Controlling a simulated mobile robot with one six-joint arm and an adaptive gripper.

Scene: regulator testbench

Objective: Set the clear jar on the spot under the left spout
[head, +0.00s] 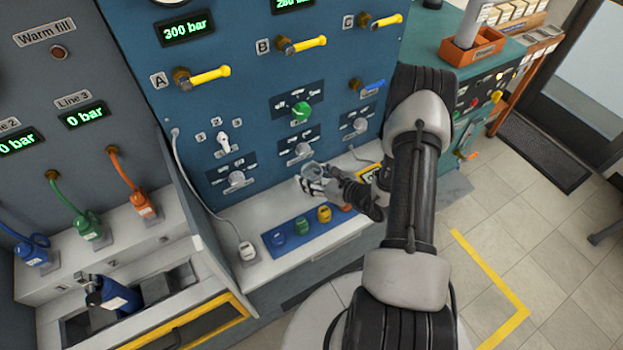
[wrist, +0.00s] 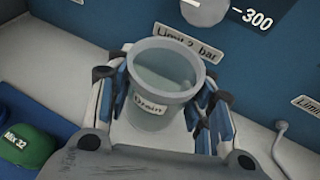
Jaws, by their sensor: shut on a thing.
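The clear jar (wrist: 165,62) is open-topped and see-through, with a label on its side that seems to read "Drain". My gripper (wrist: 163,95) is shut on it, one finger on each side. In the head view the jar (head: 312,170) is small and partly covered by my gripper (head: 318,184), near the blue panel and over the white ledge. The wrist view looks down into the jar; I cannot tell whether its base touches the ledge.
A blue tray (head: 265,247) with several coloured caps lies on the white ledge (head: 215,215) beside my gripper. The blue panel (head: 190,110) with yellow levers and knobs rises behind. A "Limit 2, bar" label (wrist: 180,42) is behind the jar.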

